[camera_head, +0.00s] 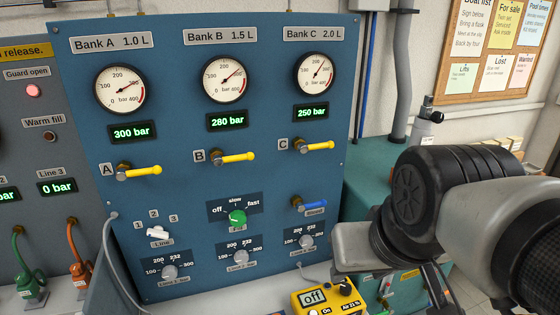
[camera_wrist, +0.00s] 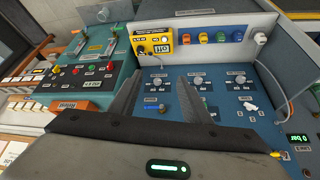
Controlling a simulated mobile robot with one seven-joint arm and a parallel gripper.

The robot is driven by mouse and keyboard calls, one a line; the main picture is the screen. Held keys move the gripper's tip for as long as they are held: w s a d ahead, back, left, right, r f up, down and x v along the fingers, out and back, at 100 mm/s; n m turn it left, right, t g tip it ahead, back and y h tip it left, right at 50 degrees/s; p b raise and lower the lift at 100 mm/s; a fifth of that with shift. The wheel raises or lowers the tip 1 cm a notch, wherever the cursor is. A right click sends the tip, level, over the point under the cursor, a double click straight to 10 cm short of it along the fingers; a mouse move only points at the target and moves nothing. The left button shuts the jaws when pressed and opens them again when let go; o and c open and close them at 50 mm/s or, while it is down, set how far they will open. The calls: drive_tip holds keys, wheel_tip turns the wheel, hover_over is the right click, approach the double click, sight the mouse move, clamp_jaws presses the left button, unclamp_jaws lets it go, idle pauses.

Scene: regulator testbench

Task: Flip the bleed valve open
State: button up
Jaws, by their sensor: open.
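The bleed valve (camera_head: 313,205) has a blue lever on a brass stem at the lower right of the blue panel, below Bank C. Its lever points to the right, roughly level, over a small label. In the wrist view the blue lever (camera_wrist: 155,108) appears between my fingers, close above the edge of the gripper body. My gripper (camera_wrist: 161,77) is open, with its two dark fingers spread and nothing held. A gap between fingers and lever cannot be judged.
Yellow levers A (camera_head: 140,172), B (camera_head: 234,157) and C (camera_head: 315,146) sit above. A green knob (camera_head: 237,217) is left of the bleed valve, with a grey regulator knob (camera_head: 306,242) below it. A yellow box (camera_head: 325,300) stands on the bench in front.

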drive_tip(key=c, duration=0.3)
drive_tip(key=shift+w+r, duration=0.15)
drive_tip(key=shift+w, duration=0.15)
drive_tip(key=c, duration=0.3)
drive_tip(key=shift+n+y, duration=0.5)
drive_tip(key=shift+n, duration=0.3)
drive_tip(key=w+r+b, duration=0.1)
drive_tip(key=w, duration=0.4)
drive_tip(key=w+r+b, duration=0.1)
drive_tip(key=w+b, duration=0.1)
drive_tip(key=w, duration=0.3)
drive_tip(key=w+b, duration=0.1)
drive_tip(key=w, duration=0.4)
drive_tip(key=shift+w+d+r, duration=0.1)
drive_tip(key=shift+w+r, duration=0.05)
drive_tip(key=shift+r, duration=0.25)
clamp_jaws()
drive_tip(key=w+d+f+n+t+b, duration=0.1)
drive_tip(key=w+d+b, duration=0.1)
drive_tip(key=w, duration=1.2)
drive_tip(key=shift+w+y+b, duration=0.25)
drive_tip(key=shift+y+b, duration=0.15)
drive_tip(key=shift+b, duration=0.1)
drive_tip(key=shift+f, duration=0.1)
